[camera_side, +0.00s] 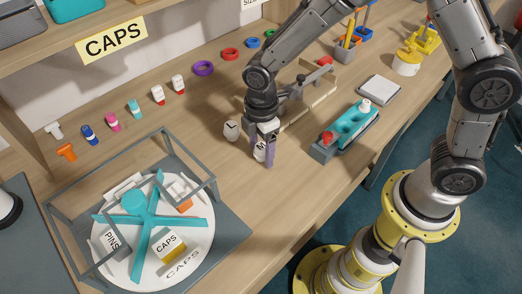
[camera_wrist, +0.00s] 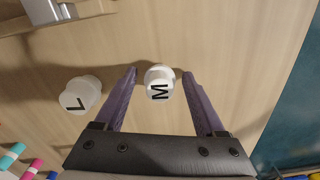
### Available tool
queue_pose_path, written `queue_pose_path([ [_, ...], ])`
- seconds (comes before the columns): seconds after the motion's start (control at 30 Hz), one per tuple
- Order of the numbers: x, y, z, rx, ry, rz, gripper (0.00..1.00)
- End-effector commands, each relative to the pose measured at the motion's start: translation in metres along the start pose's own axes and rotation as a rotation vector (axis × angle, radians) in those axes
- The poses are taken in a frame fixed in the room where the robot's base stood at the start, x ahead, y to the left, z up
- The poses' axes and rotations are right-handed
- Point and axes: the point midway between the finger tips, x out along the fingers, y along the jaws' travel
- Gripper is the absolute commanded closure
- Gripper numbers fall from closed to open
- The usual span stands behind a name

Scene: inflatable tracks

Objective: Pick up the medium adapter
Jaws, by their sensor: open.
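The medium adapter is a white round piece marked M (camera_wrist: 160,82). In the wrist view it stands on the wooden table between the tips of my gripper (camera_wrist: 160,75). The two purple fingers are apart, one on each side of it, with a visible gap on both sides. In the side view my gripper (camera_side: 266,150) points down over the table, and the M adapter (camera_side: 259,152) is partly hidden behind a finger. A similar white adapter marked L (camera_wrist: 78,96) stands to the left, outside the fingers; it also shows in the side view (camera_side: 232,130).
A grey and wood fixture (camera_side: 308,95) lies just behind my gripper. A grey holder with a teal part (camera_side: 345,130) stands to the right. A round white turntable (camera_side: 200,238) with teal dividers is at the front left inside a grey frame. Coloured rings and caps line the back.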

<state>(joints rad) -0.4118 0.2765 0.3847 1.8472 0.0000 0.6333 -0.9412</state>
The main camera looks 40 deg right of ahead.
Motion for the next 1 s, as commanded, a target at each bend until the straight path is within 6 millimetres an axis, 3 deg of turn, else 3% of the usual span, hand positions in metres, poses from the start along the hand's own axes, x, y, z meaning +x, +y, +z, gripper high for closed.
queue_pose_path([
  [0.13, 0.0, 0.0, 0.0, 0.0, 0.0, 0.0, 0.28],
  [0.53, -0.001, 0.0, 0.0, 0.0, 0.0, 0.0, 1.0],
  [1.0, -0.011, 0.001, 0.0, 0.0, 0.002, 0.003, 1.0],
])
